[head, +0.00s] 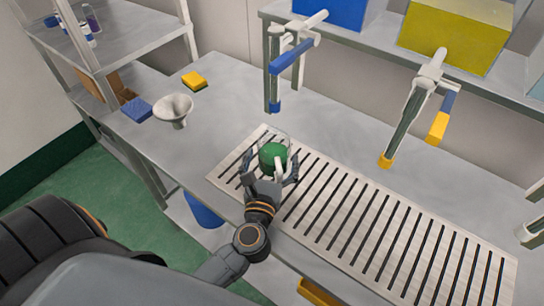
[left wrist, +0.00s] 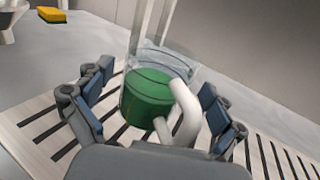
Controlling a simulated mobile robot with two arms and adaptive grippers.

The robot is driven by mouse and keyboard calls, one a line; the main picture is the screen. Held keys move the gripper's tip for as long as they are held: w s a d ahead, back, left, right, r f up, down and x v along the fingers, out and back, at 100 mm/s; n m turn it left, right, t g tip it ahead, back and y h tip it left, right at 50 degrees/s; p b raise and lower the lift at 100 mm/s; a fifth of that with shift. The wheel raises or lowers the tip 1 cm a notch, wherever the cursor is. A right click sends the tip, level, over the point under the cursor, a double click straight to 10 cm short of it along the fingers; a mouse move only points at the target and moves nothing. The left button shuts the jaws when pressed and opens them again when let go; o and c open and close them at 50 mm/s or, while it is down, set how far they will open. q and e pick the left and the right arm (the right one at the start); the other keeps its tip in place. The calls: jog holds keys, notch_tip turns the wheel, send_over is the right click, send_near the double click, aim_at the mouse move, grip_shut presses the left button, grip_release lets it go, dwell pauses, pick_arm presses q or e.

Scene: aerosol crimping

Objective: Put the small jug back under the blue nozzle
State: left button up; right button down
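The small jug (head: 272,155) is clear, holds green liquid and has a white handle. It stands upright on the slatted grate (head: 225,172), near its left end. The blue nozzle (head: 275,106) hangs above the jug in the head view; I cannot tell whether they line up exactly. In the left wrist view the jug (left wrist: 150,97) sits between my fingers, its handle towards my palm. My left gripper (head: 271,165) is open around the jug, with a finger on each side; its fingers also show in the left wrist view (left wrist: 157,95). My right gripper is not in view.
A yellow nozzle (head: 386,160) hangs over the grate to the right. A white funnel (head: 174,110), a blue sponge (head: 137,110) and a yellow sponge (head: 194,81) are at the left. Blue (head: 335,10) and yellow (head: 455,35) tanks stand above. The grate's right part is clear.

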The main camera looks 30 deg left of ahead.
pick_arm(q)
jog(key=shift+r, duration=0.1)
jog(key=shift+s, duration=0.15)
jog(key=b+v, duration=0.4)
jog(key=v, duration=0.7)
jog(key=shift+s+d+r, duration=0.1)
jog(key=shift+s+d, duration=0.1)
jog(key=shift+s, duration=0.1)
